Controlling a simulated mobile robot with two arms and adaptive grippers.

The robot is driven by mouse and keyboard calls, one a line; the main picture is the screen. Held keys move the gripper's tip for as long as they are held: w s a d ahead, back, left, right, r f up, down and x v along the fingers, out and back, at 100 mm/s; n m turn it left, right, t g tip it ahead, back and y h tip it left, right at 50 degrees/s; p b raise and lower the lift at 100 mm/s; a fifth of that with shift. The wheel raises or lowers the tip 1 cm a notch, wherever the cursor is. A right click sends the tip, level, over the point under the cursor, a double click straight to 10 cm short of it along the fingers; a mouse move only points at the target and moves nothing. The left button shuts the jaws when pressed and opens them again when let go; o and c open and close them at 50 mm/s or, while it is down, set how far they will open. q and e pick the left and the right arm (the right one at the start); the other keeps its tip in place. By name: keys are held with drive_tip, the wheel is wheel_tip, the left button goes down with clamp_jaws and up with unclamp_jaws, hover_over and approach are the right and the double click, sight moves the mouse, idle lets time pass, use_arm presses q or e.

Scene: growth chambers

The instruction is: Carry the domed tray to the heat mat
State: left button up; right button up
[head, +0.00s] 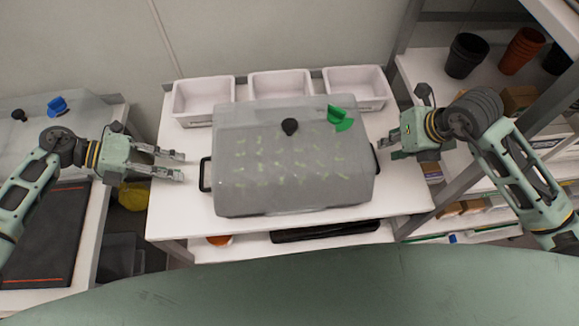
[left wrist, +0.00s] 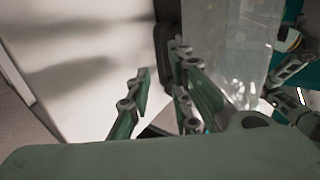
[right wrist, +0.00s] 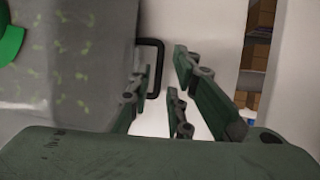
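The domed tray (head: 290,190), with a clear grey dome, black knob, green vent and pale seedlings inside, sits on the white bench. Its left handle (head: 205,174) and right handle (head: 373,158) are black loops. My left gripper (head: 183,166) is open just left of the left handle; that dark handle (left wrist: 164,50) shows beyond the fingertips in the left wrist view. My right gripper (head: 381,149) is open beside the right handle; the handle (right wrist: 158,65) shows at its fingertips in the right wrist view. A dark mat with orange lines (head: 45,235), apparently the heat mat, lies on the left bench.
Several white bins (head: 205,97) stand behind the tray. Another dome with a blue vent (head: 58,106) is on the left bench, behind the mat. A gap with a yellow object (head: 132,195) separates the benches. Shelves with pots (head: 466,55) stand at right.

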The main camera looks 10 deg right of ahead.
sight(201, 173)
use_arm(q)
drive_tip(key=shift+d, duration=0.1)
use_arm(e)
drive_tip(key=shift+f, duration=0.1)
